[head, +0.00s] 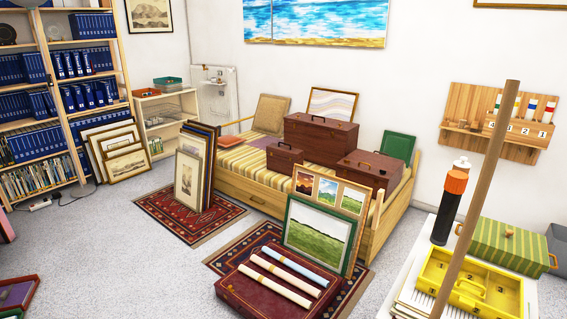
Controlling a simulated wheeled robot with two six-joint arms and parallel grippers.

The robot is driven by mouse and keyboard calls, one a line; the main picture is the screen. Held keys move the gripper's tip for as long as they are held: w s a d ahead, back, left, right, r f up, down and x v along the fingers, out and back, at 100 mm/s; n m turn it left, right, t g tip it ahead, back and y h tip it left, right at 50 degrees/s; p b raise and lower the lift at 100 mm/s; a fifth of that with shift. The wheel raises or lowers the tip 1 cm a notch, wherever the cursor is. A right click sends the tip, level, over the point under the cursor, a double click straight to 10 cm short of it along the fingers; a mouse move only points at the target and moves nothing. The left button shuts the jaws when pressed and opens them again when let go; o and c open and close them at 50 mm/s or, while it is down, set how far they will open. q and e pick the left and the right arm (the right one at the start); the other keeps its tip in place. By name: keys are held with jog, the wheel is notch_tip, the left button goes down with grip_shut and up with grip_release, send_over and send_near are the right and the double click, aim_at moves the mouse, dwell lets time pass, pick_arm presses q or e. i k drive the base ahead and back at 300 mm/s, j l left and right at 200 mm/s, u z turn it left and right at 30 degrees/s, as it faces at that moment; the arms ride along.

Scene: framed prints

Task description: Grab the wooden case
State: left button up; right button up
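Three reddish-brown cases with dark handles are on the striped daybed, and I cannot tell which one the task means. The large case (321,139) is at the back, the small case (284,161) is at the left front, and the medium case (368,172) is at the right front. All look closed and upright. A flat dark red case (272,294) lies on the rug with several rolled prints on top; its material is unclear. Neither of my grippers is in view.
The daybed (250,197) has framed prints leaning at its front. More frames (190,180) stand on a rug. A table at the right holds a yellow box (470,284), a green striped box (507,247) and a bottle; a wooden pole (480,190) rises there. Grey floor (150,270) is open at front left.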

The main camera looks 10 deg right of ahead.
aim_at(281, 158)
jog(key=i+j+u, duration=0.25)
jog(key=i+j, duration=0.15)
jog(key=i+j+u, duration=0.25)
jog(key=i, duration=0.2)
jog(key=i+j+u, duration=0.25)
jog(key=i, duration=0.2)
jog(key=i+j+u, duration=0.2)
jog(key=i, duration=0.25)
jog(key=i+z, duration=0.15)
jog(key=i, duration=0.4)
jog(key=i+z, duration=0.15)
jog(key=i, duration=0.35)
jog(key=i+j+z, duration=0.15)
jog(key=i, duration=0.35)
jog(key=i+j+z, duration=0.15)
jog(key=i, duration=0.4)
jog(key=i+z, duration=0.75)
jog(key=z, duration=0.15)
jog(key=i+j+z, duration=0.2)
jog(key=z, duration=0.25)
jog(key=i+j+z, duration=0.45)
jog(key=k+l, duration=0.05)
jog(key=l, duration=0.05)
